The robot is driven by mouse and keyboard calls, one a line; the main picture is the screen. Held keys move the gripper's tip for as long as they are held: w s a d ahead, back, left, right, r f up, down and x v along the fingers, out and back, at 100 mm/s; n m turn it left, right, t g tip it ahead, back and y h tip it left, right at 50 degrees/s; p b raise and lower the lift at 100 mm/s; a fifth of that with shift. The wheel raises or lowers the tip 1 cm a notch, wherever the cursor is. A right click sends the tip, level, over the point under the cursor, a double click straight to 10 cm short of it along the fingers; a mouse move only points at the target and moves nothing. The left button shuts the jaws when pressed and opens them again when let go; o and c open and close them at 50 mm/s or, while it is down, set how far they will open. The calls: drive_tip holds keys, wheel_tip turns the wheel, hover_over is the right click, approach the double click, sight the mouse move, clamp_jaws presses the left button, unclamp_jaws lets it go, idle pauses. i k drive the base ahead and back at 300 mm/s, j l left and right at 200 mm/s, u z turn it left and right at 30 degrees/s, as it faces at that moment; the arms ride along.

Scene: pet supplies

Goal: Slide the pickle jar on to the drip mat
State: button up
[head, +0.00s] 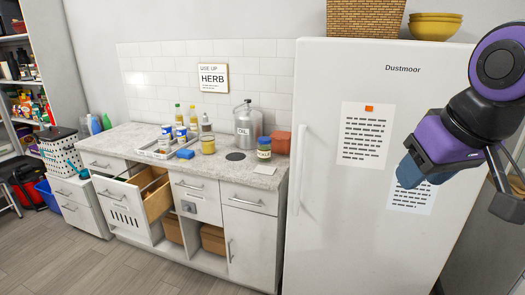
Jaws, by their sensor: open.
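A jar with a blue lid and a pale label, which I take for the pickle jar (264,148), stands upright on the counter's right part, near the fridge. A flat dark round disc, which looks like the drip mat (235,156), lies on the counter to the left of the jar. The jar is beside the disc, with bare counter between them. My gripper (457,190) is at the far right, raised in front of the fridge. It is open, appears empty, and is well away from the jar.
A metal oil can (247,127) stands behind the disc. A yellow jar (208,145), a blue block (185,154) and a tray (150,153) of cans are further left. A reddish container (281,142) is behind the jar. A drawer (150,195) stands open. The fridge (345,220) borders the counter.

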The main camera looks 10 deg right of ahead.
sight(264, 151)
drive_tip(key=i+j, duration=0.25)
drive_tip(key=j, duration=0.15)
drive_tip(key=i+j, duration=0.2)
drive_tip(key=j, duration=0.15)
drive_tip(key=i+j, duration=0.25)
drive_tip(key=j, duration=0.15)
drive_tip(key=i+j+z, duration=0.1)
drive_tip(key=i+j, duration=0.15)
drive_tip(key=j, duration=0.15)
drive_tip(key=i+j, duration=0.2)
drive_tip(key=j, duration=0.2)
drive_tip(key=i+l, duration=0.1)
drive_tip(key=i, duration=0.8)
drive_tip(key=l+z, duration=0.05)
